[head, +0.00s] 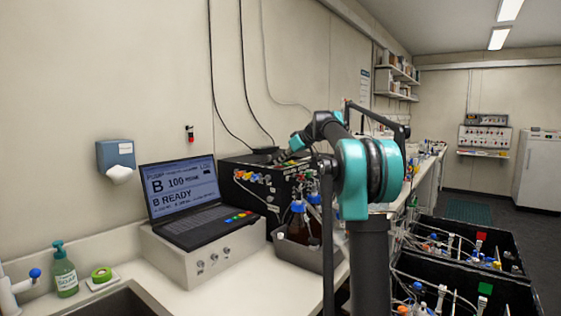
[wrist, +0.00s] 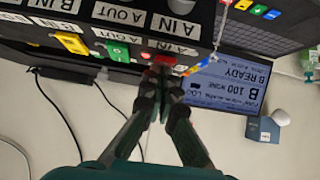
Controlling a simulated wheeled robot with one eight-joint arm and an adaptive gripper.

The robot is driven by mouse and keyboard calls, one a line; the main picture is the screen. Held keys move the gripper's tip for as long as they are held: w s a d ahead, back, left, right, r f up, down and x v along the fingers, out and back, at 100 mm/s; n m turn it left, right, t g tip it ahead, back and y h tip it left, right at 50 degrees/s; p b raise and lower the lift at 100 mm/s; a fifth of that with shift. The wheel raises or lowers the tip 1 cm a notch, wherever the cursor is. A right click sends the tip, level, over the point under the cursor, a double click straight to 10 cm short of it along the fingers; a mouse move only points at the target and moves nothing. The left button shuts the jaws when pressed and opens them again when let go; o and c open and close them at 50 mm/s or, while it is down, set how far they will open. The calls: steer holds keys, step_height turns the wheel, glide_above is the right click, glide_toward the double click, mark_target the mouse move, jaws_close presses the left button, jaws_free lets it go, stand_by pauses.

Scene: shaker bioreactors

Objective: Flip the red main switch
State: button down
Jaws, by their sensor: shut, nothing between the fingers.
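A black control box (head: 238,164) stands on the counter behind the laptop, with cables and coloured fittings on its front. In the wrist view, upside down, its panel (wrist: 130,22) carries labels such as "A IN" and "A OUT". A red part (wrist: 166,59) sits on the panel right at the tips of my gripper (wrist: 161,72); I cannot tell whether it is the main switch or whether the fingers touch it. My gripper is shut with nothing held. In the head view my gripper (head: 282,157) is at the top of the box, small and partly lost against it.
The laptop (head: 184,192) sits on a pale unit (head: 207,251) in front of the box. A metal tray with bottles (head: 308,254) is to its right. Black cables (head: 241,65) hang down the wall.

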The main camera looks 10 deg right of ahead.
steer(key=shift+w+a, duration=0.1)
steer(key=shift+w+a+r, duration=0.15)
steer(key=shift+w+a, duration=0.3)
steer(key=shift+w, duration=0.05)
steer(key=shift+a+r, duration=0.15)
steer(key=shift+r, duration=0.4)
step_height(320, 180, up, 3)
steer(key=shift+r, duration=0.2)
steer(key=w+a+r+v, duration=0.1)
steer(key=v, duration=0.8)
steer(key=shift+r, duration=0.45)
